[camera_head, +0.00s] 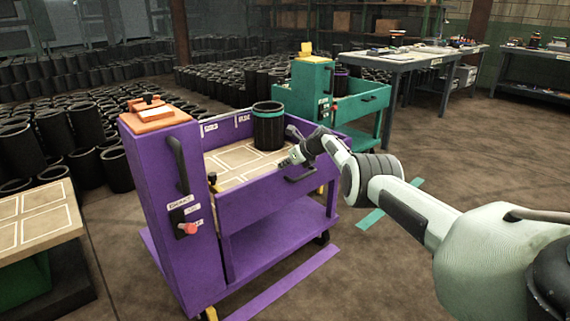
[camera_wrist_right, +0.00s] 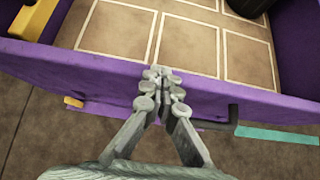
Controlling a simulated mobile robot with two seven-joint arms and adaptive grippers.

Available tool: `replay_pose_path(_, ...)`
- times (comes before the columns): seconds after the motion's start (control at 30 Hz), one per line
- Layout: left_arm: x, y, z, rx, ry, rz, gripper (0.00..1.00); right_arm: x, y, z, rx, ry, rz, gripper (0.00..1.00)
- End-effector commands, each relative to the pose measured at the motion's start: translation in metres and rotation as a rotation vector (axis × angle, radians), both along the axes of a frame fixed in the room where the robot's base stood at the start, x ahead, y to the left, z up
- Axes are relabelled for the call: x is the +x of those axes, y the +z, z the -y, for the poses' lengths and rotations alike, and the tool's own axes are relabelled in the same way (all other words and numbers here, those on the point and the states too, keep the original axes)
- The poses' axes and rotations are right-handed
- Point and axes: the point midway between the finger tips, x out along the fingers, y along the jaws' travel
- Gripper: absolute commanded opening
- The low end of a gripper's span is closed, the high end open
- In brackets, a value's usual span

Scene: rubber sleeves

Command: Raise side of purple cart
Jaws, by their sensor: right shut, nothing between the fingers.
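The purple cart (camera_head: 268,200) stands in the middle of the head view, with a tiled tray bed (camera_head: 235,165). Its near side panel runs along the bed's front edge and carries a dark handle (camera_head: 300,176); I cannot tell whether the panel is fully upright. My right gripper (camera_head: 284,162) is shut and empty at the panel's upper edge, just above the handle. In the right wrist view the closed fingertips (camera_wrist_right: 158,76) overlap the purple panel (camera_wrist_right: 90,72) next to the bed; contact is unclear. The handle (camera_wrist_right: 232,118) lies right of the fingers. My left gripper is not in view.
A black sleeve with a green band (camera_head: 268,130) stands on the bed's far part. The cart's tall column has a red knob (camera_head: 190,228). A green cart (camera_head: 312,85) and workbench (camera_head: 405,62) stand behind. Floor at the right front is mostly clear.

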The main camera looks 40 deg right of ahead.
Motion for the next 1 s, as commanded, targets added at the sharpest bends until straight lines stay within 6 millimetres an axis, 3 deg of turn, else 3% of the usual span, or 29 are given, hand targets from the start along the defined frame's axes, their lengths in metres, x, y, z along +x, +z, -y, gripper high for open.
replay_pose_path(0.03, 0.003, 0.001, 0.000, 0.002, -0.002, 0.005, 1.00, 0.012, 0.011, -0.007, 0.002, -0.003, 0.035, 0.00)
replay_pose_path(0.1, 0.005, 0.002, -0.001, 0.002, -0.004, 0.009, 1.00, 0.012, 0.012, -0.007, 0.002, -0.003, 0.036, 0.00)
replay_pose_path(0.47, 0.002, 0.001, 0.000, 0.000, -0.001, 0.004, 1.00, -0.006, 0.017, -0.001, -0.001, -0.004, 0.024, 0.00)
replay_pose_path(0.77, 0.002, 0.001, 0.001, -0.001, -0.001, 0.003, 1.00, -0.038, 0.039, 0.001, -0.005, -0.003, 0.015, 0.00)
replay_pose_path(1.0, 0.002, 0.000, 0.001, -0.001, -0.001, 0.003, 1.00, -0.073, 0.068, 0.005, -0.004, -0.003, 0.013, 0.00)
